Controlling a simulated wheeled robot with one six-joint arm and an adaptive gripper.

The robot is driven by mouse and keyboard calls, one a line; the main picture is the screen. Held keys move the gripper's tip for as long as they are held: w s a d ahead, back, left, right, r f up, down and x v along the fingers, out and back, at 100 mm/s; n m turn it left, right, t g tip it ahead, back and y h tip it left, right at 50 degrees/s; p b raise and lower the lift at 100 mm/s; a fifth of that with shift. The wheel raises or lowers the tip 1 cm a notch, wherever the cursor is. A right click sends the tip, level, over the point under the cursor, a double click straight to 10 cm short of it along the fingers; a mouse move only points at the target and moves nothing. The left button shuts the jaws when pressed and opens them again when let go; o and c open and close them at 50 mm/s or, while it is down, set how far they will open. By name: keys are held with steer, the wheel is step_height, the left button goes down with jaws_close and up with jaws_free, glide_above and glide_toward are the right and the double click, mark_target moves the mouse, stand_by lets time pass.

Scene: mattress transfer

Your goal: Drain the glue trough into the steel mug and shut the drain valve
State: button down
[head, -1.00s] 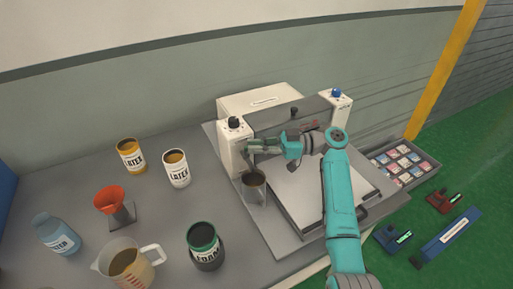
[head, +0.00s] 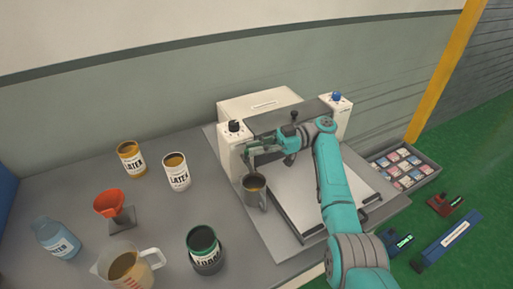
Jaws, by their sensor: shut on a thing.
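The steel mug (head: 251,197) stands upright beside the left end of the machine, with amber-brown liquid showing inside its rim. My gripper (head: 256,149) is above and just behind the mug, against the white left post of the glue machine (head: 231,157). It is shut on a small part there, which looks like the drain valve; the fingers and post largely hide it. The glue trough (head: 262,124) runs along the back of the machine between the two posts. My arm partly covers it, and its contents cannot be seen.
Left of the machine stand a yellow can (head: 131,160), a white latex can (head: 176,173), a red funnel (head: 110,203), a blue bottle (head: 57,238), a measuring jug (head: 124,270) and a dark green can (head: 204,252). The machine's pale plate (head: 300,195) lies clear beneath my arm.

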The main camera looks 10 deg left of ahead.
steer(key=shift+f, duration=0.15)
steer(key=c, duration=1.2)
jaws_free()
steer(key=shift+a, duration=0.1)
steer(key=shift+s+m+t, duration=0.15)
steer(key=shift+m+t, duration=0.15)
steer(key=shift+t, duration=0.1)
